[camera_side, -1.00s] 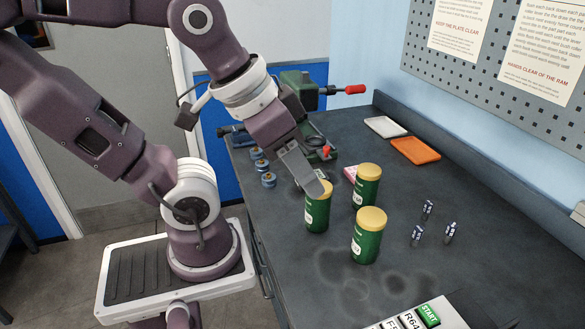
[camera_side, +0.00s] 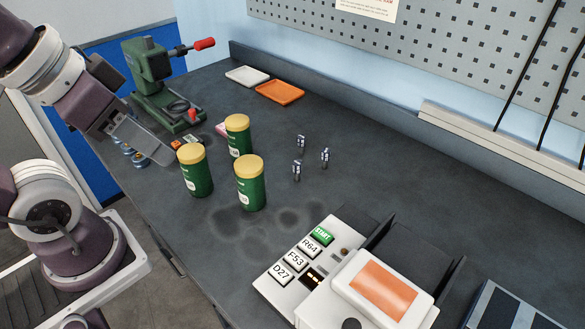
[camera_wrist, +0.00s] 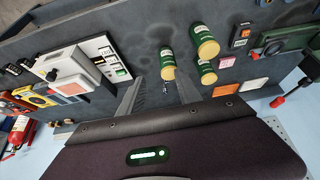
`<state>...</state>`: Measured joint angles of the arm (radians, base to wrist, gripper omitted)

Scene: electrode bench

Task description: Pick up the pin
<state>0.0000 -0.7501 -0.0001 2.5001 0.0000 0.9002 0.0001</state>
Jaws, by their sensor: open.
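Three small metal pin-like pieces stand upright on the dark bench, right of the jars: a back one (camera_side: 301,145), a right one (camera_side: 325,158) and a front one (camera_side: 297,171). I cannot tell which is the pin the task names. In the wrist view, a small pale piece (camera_wrist: 165,88) shows beside a jar, between the fingers in the picture; its details are too small to read. My gripper (camera_side: 168,158) is at the left in the side view, above the bench and apart from the pieces. In the wrist view its fingers (camera_wrist: 160,77) are spread and hold nothing.
Green jars with yellow lids, left (camera_side: 196,176), back (camera_side: 238,140) and front (camera_side: 250,190), stand between my gripper and the pieces. A green press (camera_side: 150,75) and white (camera_side: 247,75) and orange (camera_side: 280,91) trays are behind. A keyed machine (camera_side: 300,262) stands in front.

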